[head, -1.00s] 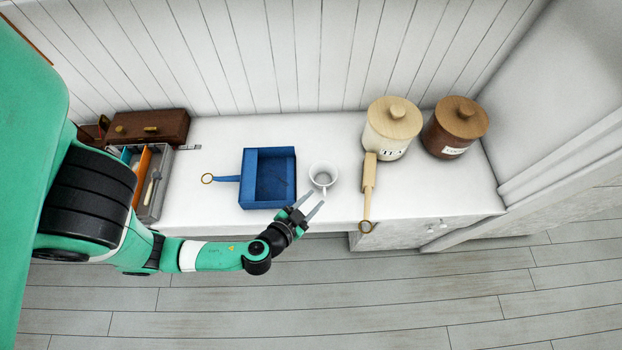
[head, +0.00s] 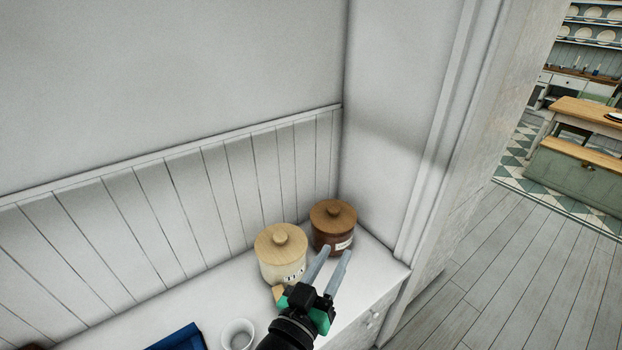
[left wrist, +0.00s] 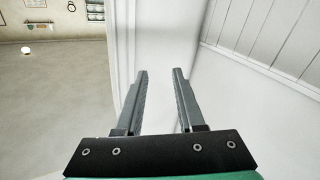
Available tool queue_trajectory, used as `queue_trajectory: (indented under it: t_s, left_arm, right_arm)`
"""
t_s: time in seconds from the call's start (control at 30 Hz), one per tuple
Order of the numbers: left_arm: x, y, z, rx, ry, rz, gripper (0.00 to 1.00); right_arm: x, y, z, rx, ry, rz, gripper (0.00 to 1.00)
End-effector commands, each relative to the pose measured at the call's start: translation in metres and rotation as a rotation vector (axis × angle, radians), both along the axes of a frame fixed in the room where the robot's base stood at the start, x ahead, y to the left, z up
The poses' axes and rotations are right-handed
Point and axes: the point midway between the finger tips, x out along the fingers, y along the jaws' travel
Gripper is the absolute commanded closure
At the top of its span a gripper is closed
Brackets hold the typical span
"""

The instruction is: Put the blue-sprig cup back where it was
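A white cup (head: 238,334) stands on the white counter at the bottom of the head view, partly cut off by the frame edge. No blue sprig can be made out on it. My left gripper (head: 335,268) is to the right of the cup, raised in front of the canisters, with its two fingers apart and nothing between them. It also shows open and empty in the left wrist view (left wrist: 162,85). My right gripper is in neither view.
A cream TEA canister (head: 281,256) and a brown canister (head: 333,228) stand in the counter's corner. A blue box (head: 178,338) shows partly at the bottom. Open floor (head: 480,285) lies right of the counter, with shelving holding plates (head: 592,30) and a wooden-topped table (head: 585,115) beyond.

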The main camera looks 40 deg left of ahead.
Motion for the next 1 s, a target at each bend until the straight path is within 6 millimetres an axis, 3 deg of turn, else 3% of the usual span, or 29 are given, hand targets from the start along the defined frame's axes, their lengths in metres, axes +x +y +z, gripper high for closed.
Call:
queue_trajectory:
  t_s: [0.03,0.1,0.2,0.3,0.43,0.77,0.87,1.0]
  left_arm:
    - [0.005,-0.004,0.064,0.008,-0.124,-0.039,0.62]
    - [-0.001,-0.012,0.145,0.049,-0.286,-0.098,0.62]
    - [-0.030,-0.021,0.244,0.130,-0.503,-0.159,0.62]
    - [-0.065,-0.029,0.308,0.208,-0.664,-0.192,0.62]
    - [-0.092,-0.035,0.345,0.267,-0.768,-0.208,0.62]
    - [-0.095,-0.036,0.352,0.276,-0.780,-0.211,0.62]
    - [-0.095,-0.036,0.368,0.275,-0.780,-0.212,0.62]
    - [-0.095,-0.036,0.416,0.275,-0.779,-0.211,0.62]
  right_arm:
    - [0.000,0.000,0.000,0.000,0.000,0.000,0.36]
    - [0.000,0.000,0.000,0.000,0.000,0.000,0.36]
    - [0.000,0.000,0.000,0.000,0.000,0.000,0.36]
    - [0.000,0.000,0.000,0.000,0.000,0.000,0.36]
    - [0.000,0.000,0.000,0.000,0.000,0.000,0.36]
    - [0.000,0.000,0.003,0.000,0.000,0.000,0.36]
    - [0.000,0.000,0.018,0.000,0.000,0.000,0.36]
    - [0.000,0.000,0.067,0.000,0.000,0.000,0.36]
